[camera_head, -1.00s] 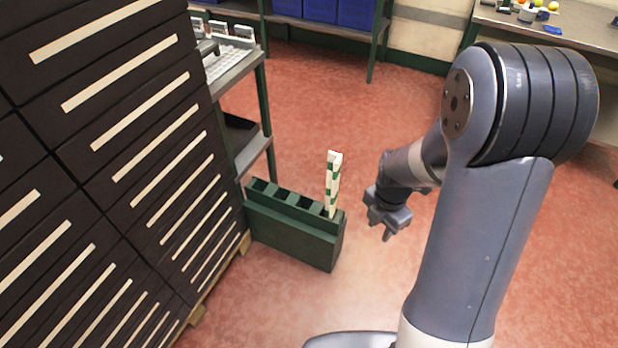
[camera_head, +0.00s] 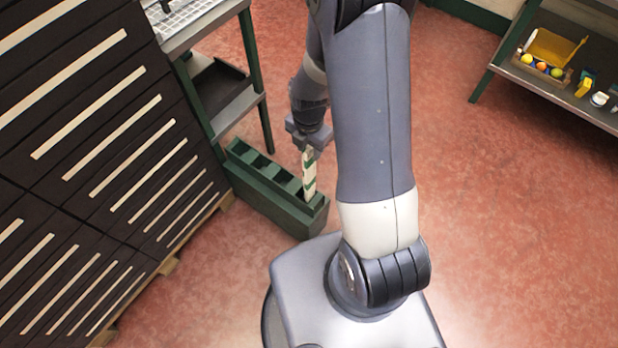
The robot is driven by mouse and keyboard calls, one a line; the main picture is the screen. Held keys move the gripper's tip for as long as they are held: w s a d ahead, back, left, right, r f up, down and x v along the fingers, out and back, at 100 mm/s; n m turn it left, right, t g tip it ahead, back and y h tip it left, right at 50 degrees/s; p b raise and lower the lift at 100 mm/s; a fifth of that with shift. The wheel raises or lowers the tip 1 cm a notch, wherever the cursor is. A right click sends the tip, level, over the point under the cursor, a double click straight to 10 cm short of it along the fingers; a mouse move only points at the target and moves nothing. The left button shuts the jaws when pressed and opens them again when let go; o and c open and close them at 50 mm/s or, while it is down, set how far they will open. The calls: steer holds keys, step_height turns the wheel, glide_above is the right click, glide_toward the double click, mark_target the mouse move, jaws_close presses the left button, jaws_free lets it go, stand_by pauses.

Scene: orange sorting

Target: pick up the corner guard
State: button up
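The corner guard (camera_head: 309,176) is a white strip with green marks. It stands upright in the end slot of a dark green slotted holder (camera_head: 291,216) on the floor. My gripper (camera_head: 308,146) is right at the guard's upper end, with my arm reaching down over it. The guard's top is hidden by the gripper. The fingers are too small and covered to tell whether they are open or closed on it.
A dark drawer cabinet (camera_head: 95,150) fills the left side. A grey shelf unit (camera_head: 215,20) stands behind the holder. At the upper right is a shelf (camera_head: 545,82) with small balls and a yellow bin. Red floor on the right is clear.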

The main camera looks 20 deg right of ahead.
mark_target(310, 158)
steer(key=shift+d+f, duration=0.2)
steer(key=shift+f, duration=2.55)
jaws_close()
